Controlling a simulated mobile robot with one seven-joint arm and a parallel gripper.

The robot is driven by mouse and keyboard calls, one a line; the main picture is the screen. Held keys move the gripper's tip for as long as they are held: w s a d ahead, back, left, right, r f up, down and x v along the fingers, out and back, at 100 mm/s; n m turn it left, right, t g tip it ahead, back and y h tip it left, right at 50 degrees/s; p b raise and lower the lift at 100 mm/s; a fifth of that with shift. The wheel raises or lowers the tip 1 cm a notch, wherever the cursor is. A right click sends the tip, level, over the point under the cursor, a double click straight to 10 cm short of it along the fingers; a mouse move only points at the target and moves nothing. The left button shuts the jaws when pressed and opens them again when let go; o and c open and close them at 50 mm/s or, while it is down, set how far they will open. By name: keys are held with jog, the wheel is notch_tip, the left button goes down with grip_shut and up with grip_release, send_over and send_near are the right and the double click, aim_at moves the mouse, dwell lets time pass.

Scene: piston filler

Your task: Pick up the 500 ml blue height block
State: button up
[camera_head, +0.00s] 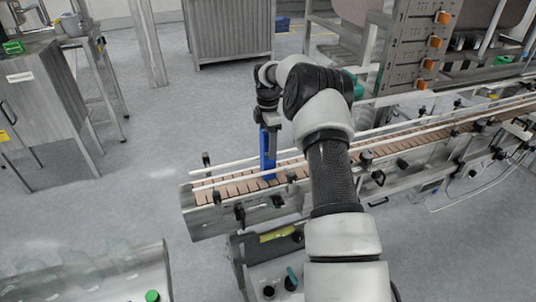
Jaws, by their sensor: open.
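A tall, narrow blue block (268,158), which looks like the height block, stands upright at the near end of the conveyor (237,188). My gripper (270,122) points down from the wrist at the block's upper end. It is open. The fingertips are small and dark here, so I cannot tell whether they are around the block or just above or beside it. Any 500 ml marking on the block is not readable. My forearm hides part of the conveyor to the right.
White guide rails (232,168) run along the conveyor on both sides of the block. A panel with orange knobs (425,65) rises at the right. A control box with a teal switch (291,279) is below. A steel cabinet (47,100) stands left, with open floor between.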

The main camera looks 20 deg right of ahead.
jog(key=shift+s+f, duration=0.1)
jog(key=shift+f, duration=1.45)
jog(key=shift+r, duration=0.1)
jog(key=c, duration=1.3)
